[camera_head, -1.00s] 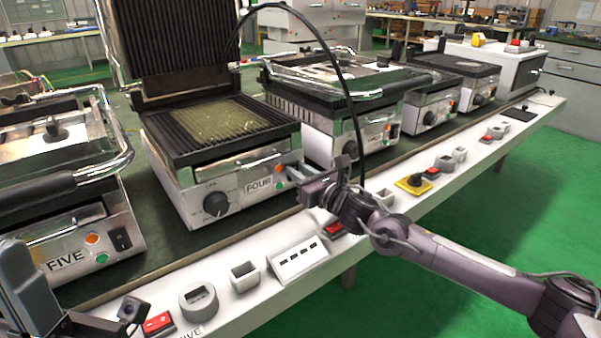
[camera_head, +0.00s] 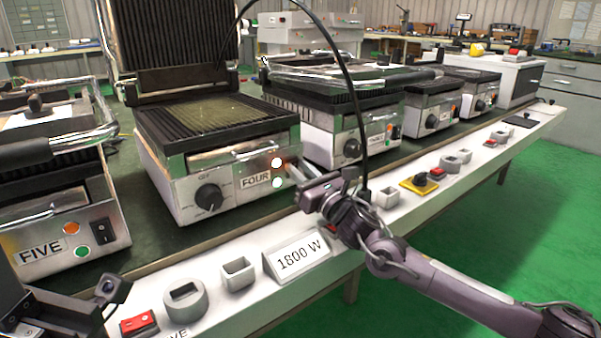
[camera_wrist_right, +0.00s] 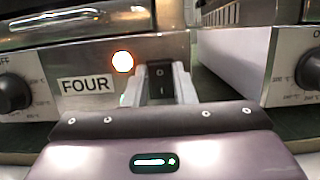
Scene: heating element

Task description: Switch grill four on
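Grill four (camera_head: 225,165), with its ribbed lid raised, stands on the bench and bears the FOUR label (camera_head: 256,181). Its upper indicator lamp (camera_head: 277,162) glows brightly, also in the right wrist view (camera_wrist_right: 123,61). The black rocker switch (camera_wrist_right: 160,80) is at the right of its front panel. My right gripper (camera_wrist_right: 160,92) has its fingers apart, one on each side of the switch in the picture; contact is unclear. The display (camera_head: 300,254) in front reads 1800 W. Part of my left gripper (camera_head: 60,310) shows at the lower left, its fingers unclear.
Grill five (camera_head: 60,215) stands to the left, and another grill (camera_head: 350,125) close on the right. A black cable (camera_head: 352,90) arches down beside my right gripper. Sockets and red switches (camera_head: 140,323) line the bench's front ledge.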

